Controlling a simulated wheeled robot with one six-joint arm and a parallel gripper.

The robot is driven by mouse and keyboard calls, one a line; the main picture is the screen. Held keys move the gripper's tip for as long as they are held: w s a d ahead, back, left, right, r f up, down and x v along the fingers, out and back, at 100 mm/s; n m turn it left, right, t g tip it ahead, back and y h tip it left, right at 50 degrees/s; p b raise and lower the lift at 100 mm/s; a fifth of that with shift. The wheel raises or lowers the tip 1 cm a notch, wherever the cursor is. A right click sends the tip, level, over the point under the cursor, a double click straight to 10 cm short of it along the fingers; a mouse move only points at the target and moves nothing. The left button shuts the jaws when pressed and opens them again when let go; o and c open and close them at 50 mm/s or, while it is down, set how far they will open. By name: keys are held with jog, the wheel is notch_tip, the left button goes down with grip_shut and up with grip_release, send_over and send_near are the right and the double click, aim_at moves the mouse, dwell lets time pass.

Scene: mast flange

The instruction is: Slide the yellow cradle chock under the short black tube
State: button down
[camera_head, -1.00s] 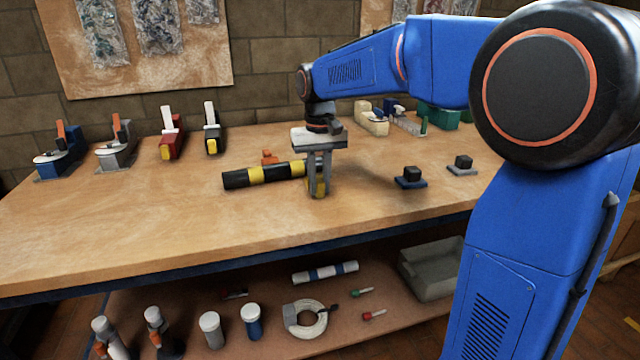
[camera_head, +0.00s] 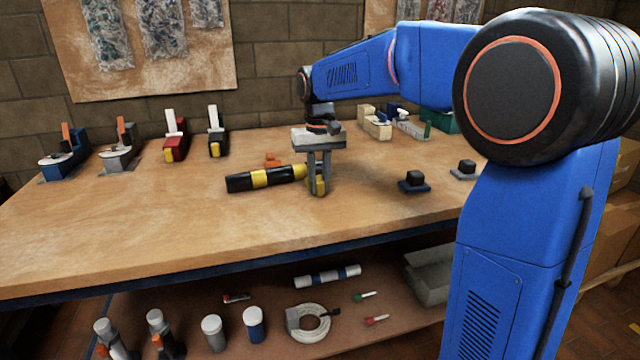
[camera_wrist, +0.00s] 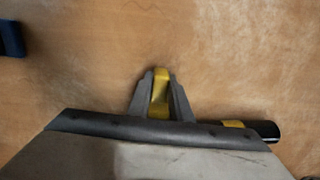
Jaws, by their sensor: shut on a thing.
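The short black tube (camera_head: 240,183) with yellow bands lies across the middle of the bench in the head view. Its dark end also shows at the lower right of the wrist view (camera_wrist: 266,131). My gripper (camera_head: 318,190) points down at the tube's right end, with its fingers shut on the yellow cradle chock (camera_head: 321,187). The chock shows between the fingertips in the wrist view (camera_wrist: 160,88). The fingers hide part of the chock and the tube's right end, so I cannot tell whether chock and tube touch.
An orange piece (camera_head: 271,160) sits just behind the tube. Two dark knobs on plates, one blue (camera_head: 413,186) and one grey (camera_head: 464,172), stand to the right. Several clamp-like tools line the back left. The bench front is clear; a lower shelf (camera_head: 250,300) holds loose items.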

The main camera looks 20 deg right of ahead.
jog(key=shift+w, duration=0.1)
jog(key=c, duration=1.5)
grip_release()
jog(key=shift+c, duration=0.2)
notch_tip(320, 180, up, 17)
jog(key=shift+r, duration=0.2)
